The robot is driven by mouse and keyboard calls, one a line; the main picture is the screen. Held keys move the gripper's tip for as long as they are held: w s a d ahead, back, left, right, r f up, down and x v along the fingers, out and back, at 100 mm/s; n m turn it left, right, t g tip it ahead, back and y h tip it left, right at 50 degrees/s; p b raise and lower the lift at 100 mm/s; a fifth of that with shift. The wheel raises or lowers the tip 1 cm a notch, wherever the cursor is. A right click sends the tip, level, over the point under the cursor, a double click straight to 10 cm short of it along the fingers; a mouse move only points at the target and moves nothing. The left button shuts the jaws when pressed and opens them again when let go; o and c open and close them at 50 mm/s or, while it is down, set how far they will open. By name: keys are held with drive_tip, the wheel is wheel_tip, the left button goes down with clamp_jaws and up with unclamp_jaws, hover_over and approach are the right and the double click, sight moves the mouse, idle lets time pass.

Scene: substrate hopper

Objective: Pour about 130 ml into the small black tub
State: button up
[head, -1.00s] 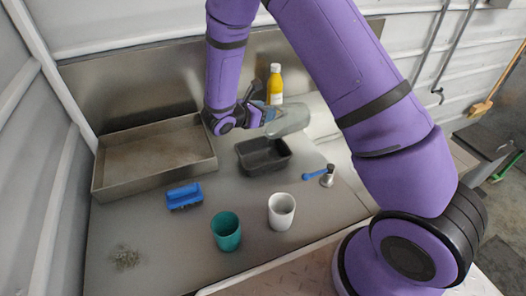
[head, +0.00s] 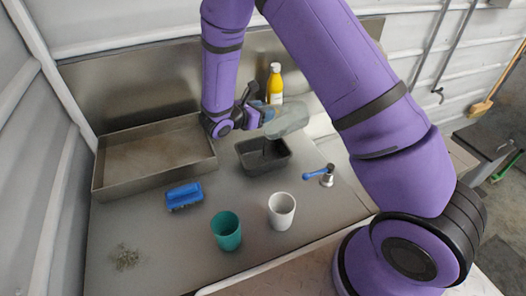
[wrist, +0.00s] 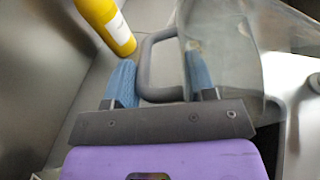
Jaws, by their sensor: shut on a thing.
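The small black tub (head: 266,168) stands on the bench below my gripper. My gripper (head: 262,113) is shut on the handle of a translucent grey-green jug (head: 289,120) and holds it in the air over the tub's far side. The jug is tilted. A dark streak shows between the jug's lower edge and the tub, like material falling. The level inside the tub is not readable. In the wrist view, the blue fingertips (wrist: 161,82) sit on either side of the grey handle (wrist: 148,55). The jug's clear body (wrist: 222,50) is at the right; its contents are unclear there.
A yellow bottle (head: 275,84) stands behind the jug. A metal tray (head: 155,187) is at left, with a blue brush (head: 184,196) before it.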

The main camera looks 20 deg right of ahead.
drive_tip(key=shift+s+a+r+h, duration=0.15)
drive_tip(key=shift+a+h, duration=0.1)
drive_tip(key=shift+h, duration=0.15)
idle(0.8)
drive_tip(key=shift+w+d+g+y, duration=0.15)
drive_tip(key=shift+w+d+y, duration=0.05)
drive_tip(key=shift+d+y, duration=0.3)
drive_tip(key=shift+w+d+g+y, duration=0.2)
drive_tip(key=shift+d+y, duration=0.15)
drive_tip(key=shift+y, duration=0.15)
drive_tip(key=shift+d+r+g+y, duration=0.1)
drive_tip(key=shift+r+g+y, duration=0.35)
drive_tip(key=shift+y, duration=0.75)
drive_tip(key=shift+d+r, duration=0.1)
drive_tip(key=shift+r, duration=0.05)
drive_tip(key=shift+w+d+r+y, duration=0.1)
drive_tip(key=shift+r+y, duration=0.05)
drive_tip(key=shift+y, duration=0.25)
